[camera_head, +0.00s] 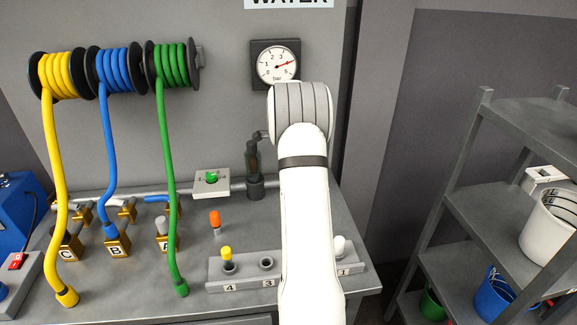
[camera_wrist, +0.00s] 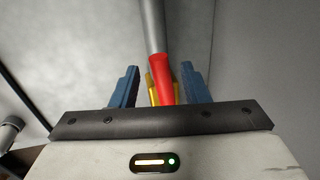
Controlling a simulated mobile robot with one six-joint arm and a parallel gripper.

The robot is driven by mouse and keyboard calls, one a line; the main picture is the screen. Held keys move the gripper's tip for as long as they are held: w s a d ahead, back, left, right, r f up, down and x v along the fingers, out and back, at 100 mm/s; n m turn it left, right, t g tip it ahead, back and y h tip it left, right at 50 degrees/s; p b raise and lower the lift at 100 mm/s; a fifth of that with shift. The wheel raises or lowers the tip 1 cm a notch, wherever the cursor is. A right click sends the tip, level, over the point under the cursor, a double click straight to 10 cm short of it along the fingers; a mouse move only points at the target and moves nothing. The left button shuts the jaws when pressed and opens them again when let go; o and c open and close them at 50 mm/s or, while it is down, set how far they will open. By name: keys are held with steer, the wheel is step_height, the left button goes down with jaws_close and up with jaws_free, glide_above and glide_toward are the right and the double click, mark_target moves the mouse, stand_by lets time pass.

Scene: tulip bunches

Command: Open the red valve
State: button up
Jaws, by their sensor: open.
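The red valve shows in the wrist view as a red handle (camera_wrist: 160,72) below a grey pipe, with a brass-yellow part (camera_wrist: 151,92) beside it. My gripper (camera_wrist: 160,67) is open, one blue finger on each side of the red handle in the picture. Gaps show between the handle and both fingers; I cannot tell how deep it sits between them. In the head view my white arm hides the gripper and the red valve.
A pressure gauge (camera_head: 277,64) hangs on the wall above my arm. A green knob (camera_head: 211,178) sits on a plate left of my arm. A metal shelf (camera_head: 500,205) with buckets stands at right.

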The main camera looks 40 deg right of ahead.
step_height(320, 180, up, 7)
steer(key=p, duration=0.3)
steer(key=shift+s+a, duration=0.3)
steer(key=shift+s, duration=0.1)
steer(key=shift+s, duration=0.1)
